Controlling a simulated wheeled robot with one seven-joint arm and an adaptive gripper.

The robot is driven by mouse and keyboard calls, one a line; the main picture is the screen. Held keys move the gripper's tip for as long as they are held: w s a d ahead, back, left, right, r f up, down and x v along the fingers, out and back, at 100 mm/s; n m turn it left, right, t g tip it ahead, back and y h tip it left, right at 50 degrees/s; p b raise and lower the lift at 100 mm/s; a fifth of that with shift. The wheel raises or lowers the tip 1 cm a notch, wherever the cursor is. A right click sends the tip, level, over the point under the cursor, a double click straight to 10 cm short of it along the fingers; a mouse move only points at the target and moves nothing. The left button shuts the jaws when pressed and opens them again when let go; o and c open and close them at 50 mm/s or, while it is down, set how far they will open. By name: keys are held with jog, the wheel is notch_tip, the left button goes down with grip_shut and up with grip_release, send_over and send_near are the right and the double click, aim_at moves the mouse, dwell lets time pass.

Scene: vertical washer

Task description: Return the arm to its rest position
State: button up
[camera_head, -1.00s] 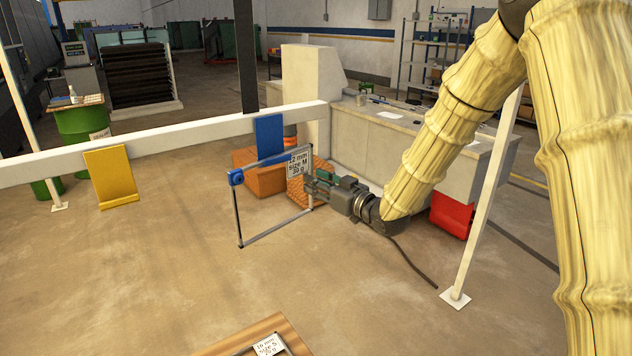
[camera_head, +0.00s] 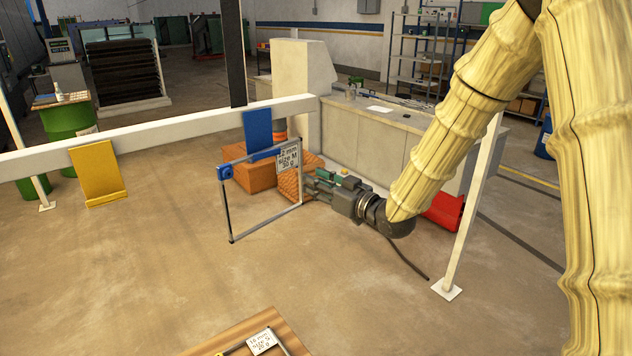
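My gripper (camera_head: 313,188) is in the middle of the view, at the end of my arm, pointing left. Its fingers look apart, with nothing seen between them; they are small here. Just left of the fingertips is a thin metal frame (camera_head: 266,222) with a white label (camera_head: 289,157) reading size M and a blue piece (camera_head: 224,172) at its upper left corner. The frame is upright by a blue plate (camera_head: 257,131) on the white beam (camera_head: 180,134). A small gap shows between frame and fingers.
A yellow plate (camera_head: 97,171) hangs on the beam to the left. Orange boxes (camera_head: 253,177) stand behind the frame. A white post (camera_head: 469,215) and a red container (camera_head: 444,211) are right of my gripper. A wooden board (camera_head: 222,340) with another labelled frame lies in front. Open floor lies between.

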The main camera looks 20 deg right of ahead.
jog(key=shift+a+v, duration=0.25)
jog(key=shift+v, duration=1.35)
jog(key=shift+s, duration=0.15)
jog(key=s+f+m+g+h+b, duration=0.15)
jog(key=s+f, duration=0.25)
jog(key=f, duration=0.8)
jog(key=s+a+f+m+g+h+b, duration=0.1)
jog(key=s+f+g+h, duration=0.3)
jog(key=f, duration=0.8)
jog(key=s+f+m+g+b, duration=0.15)
jog(key=s+f, duration=0.35)
jog(key=f, duration=0.7)
jog(key=s+f+g+h+b, duration=0.1)
jog(key=s+f+g, duration=0.2)
jog(key=s+f, duration=0.4)
jog(key=s+f+m+g+h+b, duration=0.1)
jog(key=s+f, duration=0.6)
jog(key=s, duration=0.7)
jog(key=s+f+m+g+h+b, duration=0.1)
jog(key=s+f+g, duration=0.3)
jog(key=s+f, duration=0.4)
jog(key=s, duration=0.3)
jog(key=shift+s+g, duration=0.2)
jog(key=shift+g, duration=0.1)
